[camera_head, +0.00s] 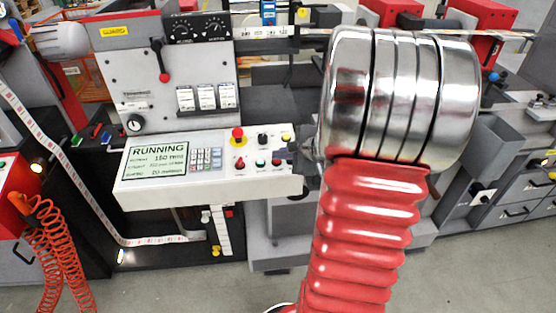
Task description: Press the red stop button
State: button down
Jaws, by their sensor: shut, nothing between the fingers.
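The white control panel (150,193) faces me, with a screen (158,157) reading "RUNNING". A red mushroom-shaped button on a yellow base (237,135) stands at its upper middle. A smaller red button (240,164) is just below it, and another red button (277,162) is in the lower row near the right end. The labels are too small to show which is the stop button. My gripper (284,154) is shut and empty at the panel's right end, close to the right-hand red button; I cannot tell whether it touches. My silver wrist and red arm hide what lies behind.
A green button (260,163) and a black knob (262,139) sit close to the red buttons. A keypad (206,158) is left of them. Above the panel are a red-knobbed lever (163,74) and dials (198,28). Bare floor shows below the machine.

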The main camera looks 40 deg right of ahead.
jog(key=shift+f, duration=0.4)
dwell(0.5)
dwell(0.3)
jog(key=shift+s+r, duration=0.1)
jog(key=shift+r, duration=0.8)
jog(key=shift+r, duration=0.1)
jog(key=r, duration=0.4)
jog(key=shift+s+a+r, duration=0.25)
jog(key=shift+s+r, duration=0.05)
jog(key=shift+r, duration=0.05)
dwell(0.7)
